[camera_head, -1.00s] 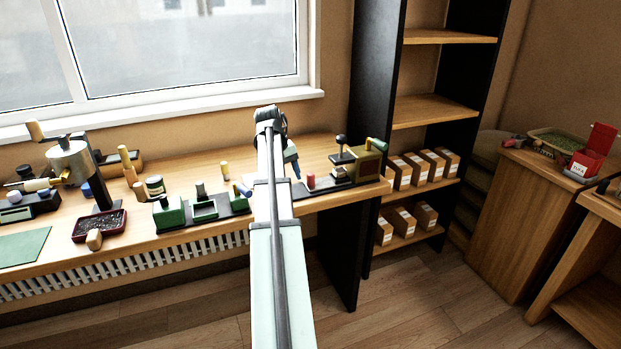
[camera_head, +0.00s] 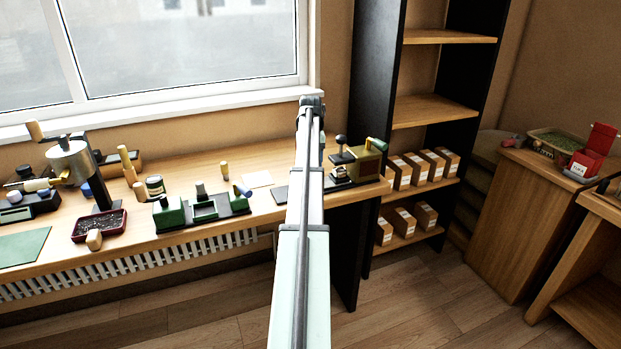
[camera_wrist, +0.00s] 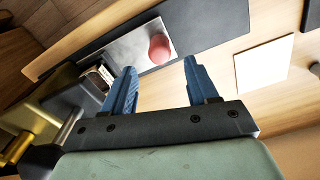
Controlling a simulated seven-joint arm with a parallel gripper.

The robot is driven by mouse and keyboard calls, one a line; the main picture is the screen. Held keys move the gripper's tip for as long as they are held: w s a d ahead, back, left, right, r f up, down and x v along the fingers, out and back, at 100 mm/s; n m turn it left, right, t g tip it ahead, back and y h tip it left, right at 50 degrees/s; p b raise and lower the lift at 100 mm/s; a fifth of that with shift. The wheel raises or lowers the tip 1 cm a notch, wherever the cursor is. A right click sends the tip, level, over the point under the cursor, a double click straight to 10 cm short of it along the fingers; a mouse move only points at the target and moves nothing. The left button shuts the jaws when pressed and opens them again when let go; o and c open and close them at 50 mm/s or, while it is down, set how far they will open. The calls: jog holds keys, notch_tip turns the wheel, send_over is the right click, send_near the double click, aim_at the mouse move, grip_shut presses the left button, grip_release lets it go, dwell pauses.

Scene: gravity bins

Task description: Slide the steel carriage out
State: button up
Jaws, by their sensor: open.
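The steel carriage (camera_wrist: 122,52) shows in the wrist view as a flat grey plate with a round red knob (camera_wrist: 159,48) on it. It lies on a long black base (camera_wrist: 208,22), beside a brass-coloured housing (camera_wrist: 40,115). My gripper (camera_wrist: 160,78) is open and empty, with its blue fingers apart and the knob beyond the gap between them. I cannot tell how far above the carriage the fingertips are. In the head view my arm hides the carriage and knob; the housing (camera_head: 368,160) shows just right of the arm.
A pale card (camera_wrist: 264,62) lies on the bench beside the base. A black-knobbed lever (camera_head: 341,140) stands near the housing, close to my arm. A green fixture (camera_head: 205,206) stands to the left. A shelf (camera_head: 430,108) rises beyond the bench's right end.

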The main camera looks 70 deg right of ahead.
notch_tip(320, 180, down, 7)
jog(key=shift+r, duration=0.15)
jog(key=shift+c, duration=0.3)
grip_shut()
dwell(0.5)
